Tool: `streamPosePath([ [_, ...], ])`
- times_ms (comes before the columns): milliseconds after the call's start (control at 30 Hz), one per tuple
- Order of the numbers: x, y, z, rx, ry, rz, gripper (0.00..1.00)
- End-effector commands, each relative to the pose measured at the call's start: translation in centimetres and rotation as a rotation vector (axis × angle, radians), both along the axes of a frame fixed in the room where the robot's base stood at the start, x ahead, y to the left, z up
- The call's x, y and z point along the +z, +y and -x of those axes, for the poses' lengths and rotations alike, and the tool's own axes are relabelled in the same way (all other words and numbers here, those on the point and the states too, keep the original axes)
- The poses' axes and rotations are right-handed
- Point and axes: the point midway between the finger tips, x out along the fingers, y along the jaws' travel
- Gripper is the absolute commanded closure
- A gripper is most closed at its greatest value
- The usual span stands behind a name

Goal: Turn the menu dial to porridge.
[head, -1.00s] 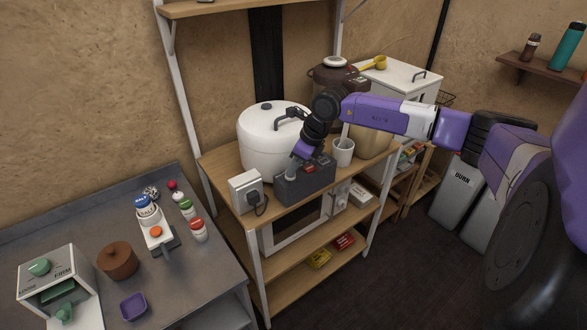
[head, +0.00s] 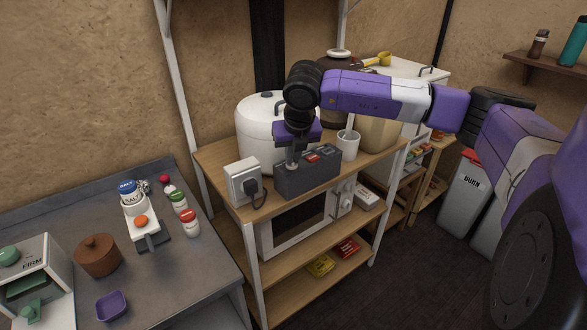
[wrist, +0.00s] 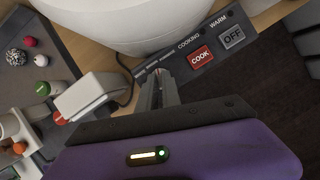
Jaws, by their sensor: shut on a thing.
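The white rounded cooker (head: 254,137) stands on the wooden shelf top. Its dark grey control box (head: 318,181) is in front of it. In the wrist view the panel shows a red COOK button (wrist: 200,56), a grey OFF button (wrist: 233,37) and the words COOKING and WARM. My gripper (head: 293,165) points down onto the left part of the box. In the wrist view its fingers (wrist: 156,77) are shut on the menu dial, which they hide almost wholly. The dial's pointer and the porridge mark cannot be read.
A white cup (head: 347,147) stands right of the box. A wall socket block (head: 241,182) with a black plug is on the left. A microwave (head: 297,224) is on the shelf below. A grey counter (head: 190,262) with jars is at the left.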

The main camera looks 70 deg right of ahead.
Motion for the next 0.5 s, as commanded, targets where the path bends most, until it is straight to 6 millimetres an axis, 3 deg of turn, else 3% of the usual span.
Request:
streamPosePath([
  [500, -0.10, 0.14, -0.46, -0.356, -0.005, 0.002, 1.00],
])
